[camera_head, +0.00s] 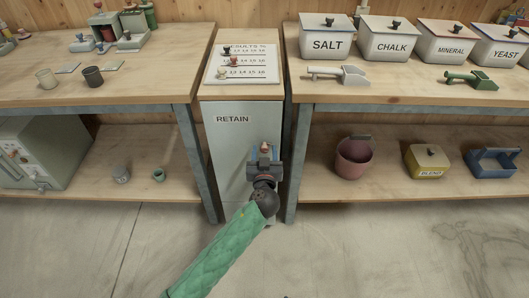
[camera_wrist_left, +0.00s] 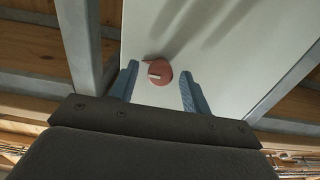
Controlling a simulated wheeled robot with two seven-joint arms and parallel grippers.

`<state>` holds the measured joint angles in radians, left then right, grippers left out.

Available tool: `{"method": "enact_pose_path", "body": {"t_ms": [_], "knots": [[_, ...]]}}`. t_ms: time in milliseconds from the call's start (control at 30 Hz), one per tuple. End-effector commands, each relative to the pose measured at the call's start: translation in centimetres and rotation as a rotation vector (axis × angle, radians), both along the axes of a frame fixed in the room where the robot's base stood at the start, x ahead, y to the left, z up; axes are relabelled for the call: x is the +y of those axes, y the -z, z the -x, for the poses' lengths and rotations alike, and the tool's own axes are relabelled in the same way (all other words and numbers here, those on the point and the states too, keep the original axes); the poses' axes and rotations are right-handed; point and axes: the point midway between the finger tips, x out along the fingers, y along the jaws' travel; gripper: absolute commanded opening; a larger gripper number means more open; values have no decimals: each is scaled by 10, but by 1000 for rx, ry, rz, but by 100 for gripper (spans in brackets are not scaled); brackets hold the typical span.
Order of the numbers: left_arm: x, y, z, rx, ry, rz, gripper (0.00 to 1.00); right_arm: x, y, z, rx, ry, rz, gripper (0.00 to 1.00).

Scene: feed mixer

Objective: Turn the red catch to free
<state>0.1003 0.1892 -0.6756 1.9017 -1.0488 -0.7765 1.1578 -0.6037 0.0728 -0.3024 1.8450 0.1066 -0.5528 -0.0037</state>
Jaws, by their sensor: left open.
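The red catch (camera_wrist_left: 162,73) is a round red knob with a pale bar across its face and a small pointed tab at its upper left. It sits on the pale front of the RETAIN cabinet (camera_head: 228,150). My left gripper (camera_wrist_left: 159,80) is open, with one blue finger on each side of the catch and gaps visible between. In the head view my left gripper (camera_head: 264,157) is at the right part of the cabinet front, and a bit of red shows between its fingers. The catch is mostly hidden there. My right gripper is not in view.
A results board (camera_head: 243,64) with small knobs lies on the cabinet top. Benches with grey metal legs (camera_head: 196,160) stand close on both sides. The right bench holds labelled bins such as SALT (camera_head: 327,45). The floor in front (camera_head: 370,250) is clear.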

Motion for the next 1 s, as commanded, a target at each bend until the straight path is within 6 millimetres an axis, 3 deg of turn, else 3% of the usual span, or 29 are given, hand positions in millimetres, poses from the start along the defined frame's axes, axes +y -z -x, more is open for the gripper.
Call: {"method": "enact_pose_path", "body": {"t_ms": [100, 300, 333, 667, 1000], "knots": [[0, 0, 0, 0, 0, 0, 44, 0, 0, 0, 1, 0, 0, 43], [0, 0, 0, 0, 0, 0, 5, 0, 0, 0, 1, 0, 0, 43], [0, 0, 0, 0, 0, 0, 3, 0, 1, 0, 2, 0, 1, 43], [0, 1, 1, 1, -2, -43, 3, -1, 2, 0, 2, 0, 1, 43], [-1, 0, 1, 1, -1, -276, 3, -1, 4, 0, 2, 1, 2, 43]]}}
